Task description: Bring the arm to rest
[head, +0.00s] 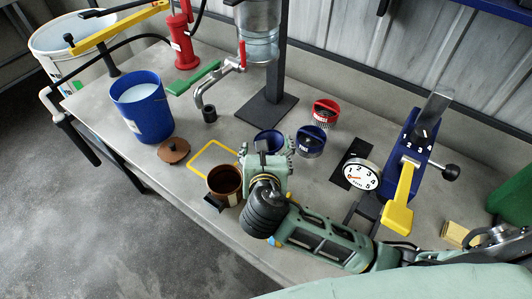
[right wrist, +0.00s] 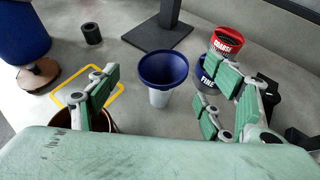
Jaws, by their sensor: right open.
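My right gripper (head: 267,148) reaches over the middle of the bench from the lower right, jaws open. In the right wrist view its green-padded fingers (right wrist: 162,108) stand wide apart with nothing held. A blue funnel-shaped cup (right wrist: 163,68) with a pale lower part stands beyond the gap, apart from both fingers. In the head view its blue rim (head: 268,137) shows just behind the gripper, which hides its lower part. A brown pot (head: 223,184) stands just left of the gripper; in the right wrist view the left finger partly covers it. My left gripper is not in view.
Red (head: 325,110) and blue (head: 311,141) sieve-like caps, a dial (head: 361,174) and a blue device with a yellow lever (head: 399,203) lie right. A blue bucket (head: 143,108), brown lid (head: 173,150), tap (head: 204,92) and yellow outline (head: 206,149) lie left. The bench's front edge is close.

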